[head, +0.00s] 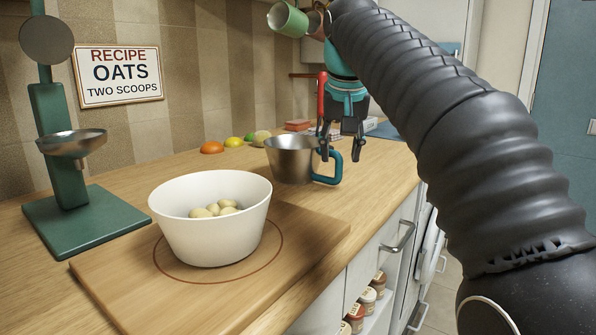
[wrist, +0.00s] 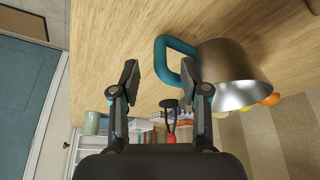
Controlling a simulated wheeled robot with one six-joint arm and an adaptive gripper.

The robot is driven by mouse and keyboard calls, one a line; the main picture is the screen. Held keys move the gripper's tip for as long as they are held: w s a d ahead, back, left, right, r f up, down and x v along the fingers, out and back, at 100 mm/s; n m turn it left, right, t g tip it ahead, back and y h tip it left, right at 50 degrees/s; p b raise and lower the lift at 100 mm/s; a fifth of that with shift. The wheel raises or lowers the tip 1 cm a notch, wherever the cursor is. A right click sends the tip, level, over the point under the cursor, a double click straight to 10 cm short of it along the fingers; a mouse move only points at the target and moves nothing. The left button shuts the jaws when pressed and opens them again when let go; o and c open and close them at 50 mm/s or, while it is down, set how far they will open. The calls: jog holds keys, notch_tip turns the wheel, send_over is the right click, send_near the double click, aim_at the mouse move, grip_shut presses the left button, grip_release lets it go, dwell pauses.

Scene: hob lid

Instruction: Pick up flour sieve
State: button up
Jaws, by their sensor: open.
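The flour sieve (head: 290,158) is a metal cup with a teal loop handle (head: 333,168). It stands upright on the wooden counter, past the cutting board. In the wrist view the sieve (wrist: 235,68) is at the right, with its handle pointing left toward the jaws. My gripper (head: 340,152) is open and empty, at the handle side of the sieve. In the wrist view the handle's loop shows partly in the gap of my gripper (wrist: 160,75), closer to the right finger. I cannot tell whether that finger touches it.
A white bowl (head: 207,235) of several pale round items stands on a cutting board (head: 310,232). A green scale (head: 70,225) is at the left. An orange fruit (head: 212,147) and others lie along the wall. The counter's front edge runs close on the right.

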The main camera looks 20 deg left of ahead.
aim_at(340, 159)
jog(key=b+x, duration=0.1)
jog(key=x, duration=0.3)
jog(key=shift+f, duration=0.15)
